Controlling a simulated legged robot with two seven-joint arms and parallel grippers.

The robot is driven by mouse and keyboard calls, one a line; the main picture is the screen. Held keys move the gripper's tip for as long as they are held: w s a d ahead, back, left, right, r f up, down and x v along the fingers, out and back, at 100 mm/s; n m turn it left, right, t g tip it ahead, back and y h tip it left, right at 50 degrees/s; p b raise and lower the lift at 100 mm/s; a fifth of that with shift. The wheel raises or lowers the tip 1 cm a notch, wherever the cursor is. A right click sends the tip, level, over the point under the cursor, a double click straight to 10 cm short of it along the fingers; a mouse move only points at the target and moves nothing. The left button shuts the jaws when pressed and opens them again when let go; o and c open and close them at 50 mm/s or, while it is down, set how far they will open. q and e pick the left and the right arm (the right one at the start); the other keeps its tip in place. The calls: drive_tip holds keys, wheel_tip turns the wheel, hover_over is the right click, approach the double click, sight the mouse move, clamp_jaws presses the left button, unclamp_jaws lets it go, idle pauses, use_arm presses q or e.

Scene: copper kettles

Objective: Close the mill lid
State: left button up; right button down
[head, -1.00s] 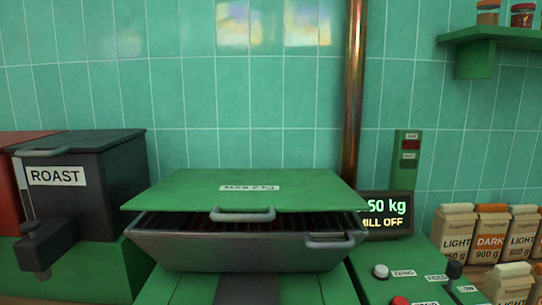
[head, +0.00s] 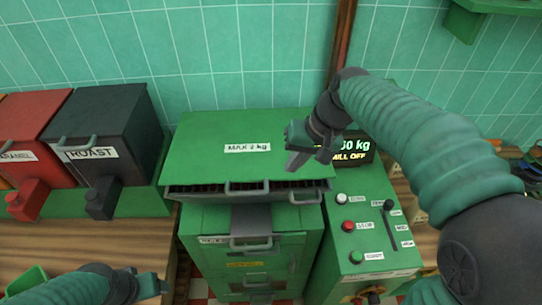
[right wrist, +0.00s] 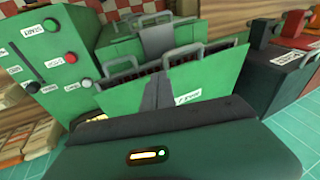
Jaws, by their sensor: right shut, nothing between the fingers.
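The mill's flat green lid (head: 205,165), marked "MAX 2 kg", lies over the grey hopper (head: 215,195). A dark gap with slats shows beneath the lid's front edge, so it is not flush there.
A control panel (head: 348,240) with buttons and a lever stands right of the mill. A display (head: 357,145) is behind it, partly hidden by my right arm. Black (head: 115,130) and red (head: 40,125) bins stand at the left. A copper pipe (head: 343,40) runs up the wall.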

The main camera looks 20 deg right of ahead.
sight(267, 189)
drive_tip(key=p+x, duration=0.1)
drive_tip(key=x, duration=0.3)
drive_tip(key=p+x, duration=0.1)
drive_tip(key=x, duration=0.3)
drive_tip(key=w+a+p+x, duration=0.1)
drive_tip(key=x, duration=0.3)
drive_tip(key=shift+r, duration=0.25)
drive_tip(key=shift+s+f, duration=0.1)
drive_tip(key=shift+f, duration=0.05)
